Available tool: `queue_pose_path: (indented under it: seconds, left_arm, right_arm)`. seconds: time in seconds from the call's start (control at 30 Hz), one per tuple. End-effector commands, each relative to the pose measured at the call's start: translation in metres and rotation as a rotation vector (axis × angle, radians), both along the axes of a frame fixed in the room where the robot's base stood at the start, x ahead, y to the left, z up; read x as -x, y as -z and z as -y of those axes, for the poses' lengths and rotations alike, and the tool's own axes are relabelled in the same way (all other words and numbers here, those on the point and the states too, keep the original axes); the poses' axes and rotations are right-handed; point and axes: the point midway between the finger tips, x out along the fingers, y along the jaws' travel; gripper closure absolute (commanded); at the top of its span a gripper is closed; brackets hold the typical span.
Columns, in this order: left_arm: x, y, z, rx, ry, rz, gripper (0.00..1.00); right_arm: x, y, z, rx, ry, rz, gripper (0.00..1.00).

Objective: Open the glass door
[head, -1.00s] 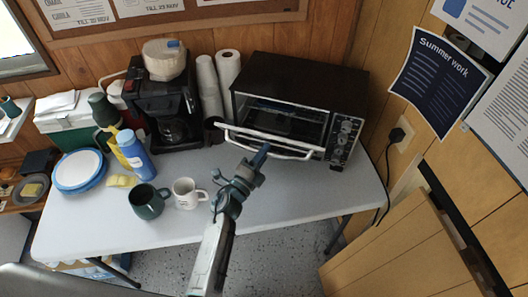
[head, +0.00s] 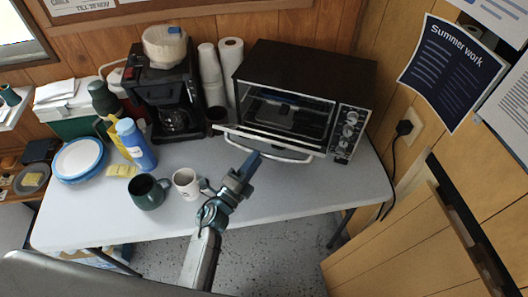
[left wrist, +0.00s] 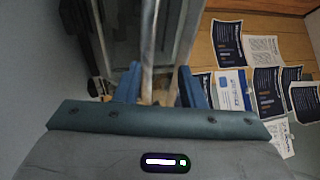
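The toaster oven (head: 310,68) stands at the back right of the table. Its glass door (head: 285,118) is hinged low and tilted out and down, partly open, with the dark inside showing above it. The pale bar handle (head: 296,159) runs along the door's front. My left gripper (head: 246,165) is at the middle of the handle. In the left wrist view the handle bar (left wrist: 149,45) passes between the two blue fingers of the left gripper (left wrist: 160,80), nearer one finger, with a gap on the other side. My right gripper is out of view.
A white mug (head: 186,184) and a dark green mug (head: 147,194) stand left of my arm. A coffee maker (head: 168,100), paper cups and a blue bottle (head: 135,145) stand left of the oven. The table (head: 320,190) is clear at front right.

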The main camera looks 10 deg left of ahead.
Motion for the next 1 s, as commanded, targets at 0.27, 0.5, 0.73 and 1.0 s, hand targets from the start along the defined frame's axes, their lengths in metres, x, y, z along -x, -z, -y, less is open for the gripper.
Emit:
queue_pose_path:
  seconds: [0.27, 0.5, 0.73, 1.0]
  left_arm:
    - [0.029, 0.009, -0.014, -0.001, 0.0, -0.002, 0.65]
    - [0.031, 0.008, -0.015, -0.001, 0.0, -0.002, 0.65]
    - [0.031, 0.009, -0.015, -0.001, 0.0, -0.003, 0.65]
    - [0.031, 0.009, -0.015, -0.002, 0.0, -0.004, 0.65]
  right_arm:
    - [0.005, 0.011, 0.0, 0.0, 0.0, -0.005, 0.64]
    - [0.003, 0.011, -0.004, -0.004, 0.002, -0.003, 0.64]
    - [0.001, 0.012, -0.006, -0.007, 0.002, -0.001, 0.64]
    - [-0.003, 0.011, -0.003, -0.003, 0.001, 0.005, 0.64]
